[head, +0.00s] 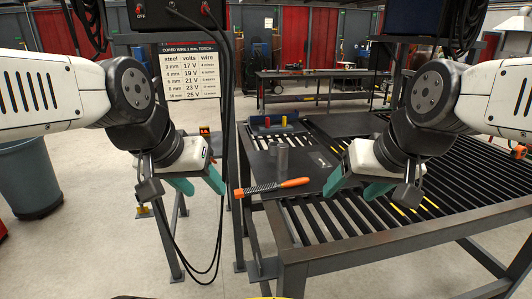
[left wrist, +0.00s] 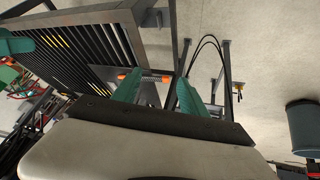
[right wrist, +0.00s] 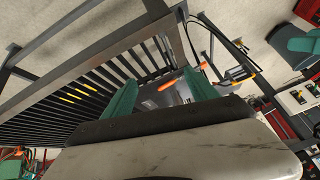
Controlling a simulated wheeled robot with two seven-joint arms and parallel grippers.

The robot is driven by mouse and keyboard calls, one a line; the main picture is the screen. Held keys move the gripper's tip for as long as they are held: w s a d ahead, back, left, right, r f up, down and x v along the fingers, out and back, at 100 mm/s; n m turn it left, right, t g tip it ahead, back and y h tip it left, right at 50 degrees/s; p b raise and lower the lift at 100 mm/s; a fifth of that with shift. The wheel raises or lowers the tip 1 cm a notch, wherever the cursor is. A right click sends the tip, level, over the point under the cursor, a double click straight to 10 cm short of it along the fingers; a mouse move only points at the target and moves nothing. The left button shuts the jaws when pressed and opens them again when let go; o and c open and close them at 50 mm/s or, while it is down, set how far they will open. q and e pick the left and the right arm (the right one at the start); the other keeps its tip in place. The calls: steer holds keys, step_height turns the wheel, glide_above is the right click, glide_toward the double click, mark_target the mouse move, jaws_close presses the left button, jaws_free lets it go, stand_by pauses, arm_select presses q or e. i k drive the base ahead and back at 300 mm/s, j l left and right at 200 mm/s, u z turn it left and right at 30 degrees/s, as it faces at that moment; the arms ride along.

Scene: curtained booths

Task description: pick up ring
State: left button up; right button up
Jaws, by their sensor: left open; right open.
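I cannot make out a clear ring in any view. A short grey upright cylinder (head: 280,161), perhaps a pipe piece, stands on a dark plate (head: 312,172) on the slatted table; whether it is the ring I cannot tell. My left gripper (head: 199,184) is open and empty, left of the table, over the floor. Its spread teal fingers also show in the left wrist view (left wrist: 159,90). My right gripper (head: 355,188) is open and empty above the table, right of the cylinder. Its fingers are apart in the right wrist view (right wrist: 163,92).
A wire brush with an orange handle (head: 293,183) lies along the table's near left edge. A row of small tools and a blue holder (head: 272,126) are at the back left. A post with hanging cables and a settings sign (head: 190,72) stands left of the table.

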mark_target(275, 149)
steer(key=j, duration=0.65)
steer(key=i+j+z, duration=0.1)
steer(key=j, duration=0.6)
steer(key=i+j+z, duration=0.1)
steer(key=j, duration=0.25)
steer(key=i+j, duration=0.3)
steer(key=i+j+z, duration=0.15)
steer(key=j, duration=0.35)
steer(key=i+j+z, duration=0.15)
steer(key=i, duration=0.9)
